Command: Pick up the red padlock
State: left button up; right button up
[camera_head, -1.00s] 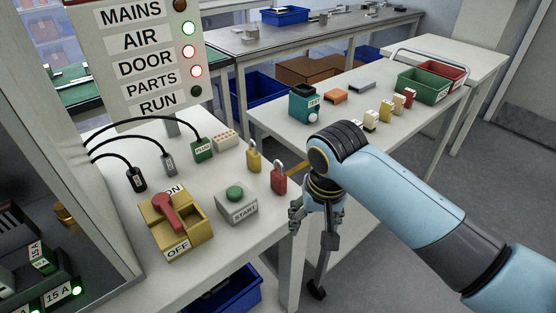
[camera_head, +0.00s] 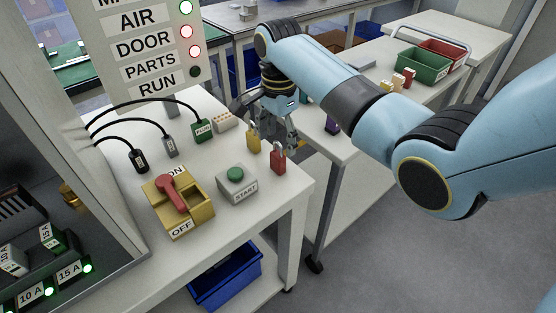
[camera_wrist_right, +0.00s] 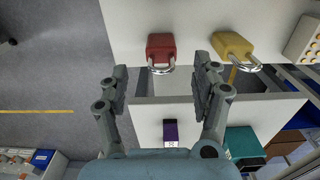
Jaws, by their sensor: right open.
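The red padlock (camera_head: 278,162) stands upright near the right edge of the white table, its metal shackle on top. In the right wrist view the red padlock (camera_wrist_right: 160,47) lies ahead of the fingers, roughly between their lines, shackle toward the gripper. The yellow padlock (camera_head: 253,139) stands behind it; it also shows in the right wrist view (camera_wrist_right: 232,46), beyond the right-hand finger. My right gripper (camera_head: 270,125) is above and behind the padlocks. In the right wrist view it is open and empty (camera_wrist_right: 160,85). My left gripper is out of view.
A grey START button box (camera_head: 237,186) and a yellow ON/OFF switch (camera_head: 178,203) with a red handle stand left of the padlocks. Cabled plugs, one of them green (camera_head: 203,131), stand farther back. A second table holds green (camera_head: 422,66) and red bins.

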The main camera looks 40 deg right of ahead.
aim_at(278, 154)
notch_tip(278, 154, down, 6)
jog(key=shift+w+r, duration=0.1)
jog(key=shift+r, duration=0.05)
grip_shut()
dwell(0.5)
